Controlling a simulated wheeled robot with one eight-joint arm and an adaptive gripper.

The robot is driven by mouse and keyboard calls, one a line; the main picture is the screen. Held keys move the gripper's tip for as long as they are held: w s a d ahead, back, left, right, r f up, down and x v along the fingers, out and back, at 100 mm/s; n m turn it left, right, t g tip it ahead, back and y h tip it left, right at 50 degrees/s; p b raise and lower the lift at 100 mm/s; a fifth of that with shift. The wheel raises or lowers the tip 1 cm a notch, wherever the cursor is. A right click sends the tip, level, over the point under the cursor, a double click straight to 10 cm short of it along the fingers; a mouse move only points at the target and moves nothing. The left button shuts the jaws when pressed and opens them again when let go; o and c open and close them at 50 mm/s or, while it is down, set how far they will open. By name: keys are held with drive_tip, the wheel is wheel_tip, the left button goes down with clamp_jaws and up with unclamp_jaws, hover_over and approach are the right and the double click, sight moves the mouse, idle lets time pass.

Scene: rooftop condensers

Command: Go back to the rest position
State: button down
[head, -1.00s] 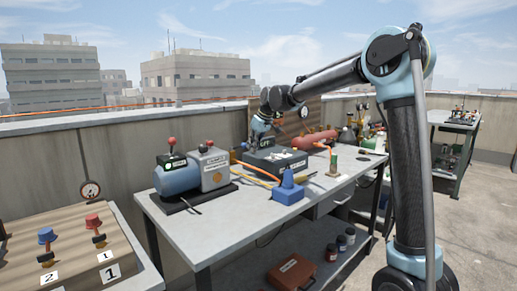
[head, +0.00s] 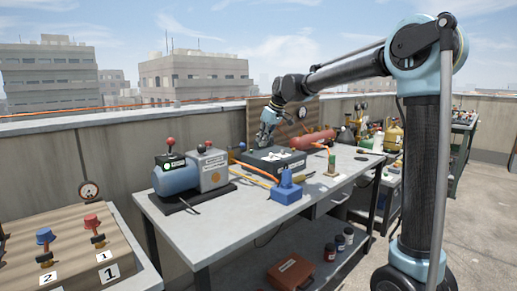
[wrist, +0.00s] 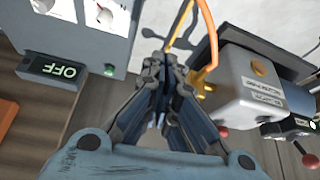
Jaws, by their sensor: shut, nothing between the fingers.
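My gripper (head: 265,138) hangs from my raised arm over the back of the workbench, just above and behind the dark box with dials (head: 274,160) in the head view. In the wrist view my gripper (wrist: 165,70) has its fingers drawn together with nothing between them. The wrist view also shows the box's face with dials and a display reading OFF (wrist: 50,68) at the left. The blue and grey pump (wrist: 255,85) is at the right there, and the pump (head: 190,174) stands left of the box in the head view.
A blue block-like holder (head: 286,190), a red cylinder (head: 312,140) and orange hoses lie on the workbench (head: 235,222). A panel with a blue and a red valve (head: 60,255) is at lower left. A red case (head: 290,271) sits on the lower shelf. Open floor lies at right.

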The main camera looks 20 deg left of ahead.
drive_tip(key=s+d+r+m+h, duration=0.1)
drive_tip(key=s+d, duration=0.1)
drive_tip(key=d, duration=0.6)
drive_tip(key=s+d+r+m, duration=0.1)
drive_tip(key=s+d+m, duration=0.15)
drive_tip(key=d, duration=0.65)
drive_tip(key=s+d+f+m, duration=0.1)
drive_tip(key=s+d+f, duration=0.15)
drive_tip(key=d, duration=0.25)
drive_tip(key=s+d+f+m+h, duration=0.1)
drive_tip(key=s+d+f, duration=0.15)
drive_tip(key=d, duration=0.25)
drive_tip(key=s+d+f+m, duration=0.1)
drive_tip(key=s+d, duration=0.2)
drive_tip(key=d, duration=0.1)
drive_tip(key=s+d+f+m+h, duration=0.2)
drive_tip(key=s+d+f+m, duration=0.4)
drive_tip(key=s+d+f, duration=1.1)
drive_tip(key=s+f, duration=0.3)
drive_tip(key=s, duration=0.1)
drive_tip(key=shift+f+h, duration=0.3)
drive_tip(key=shift+h, duration=0.1)
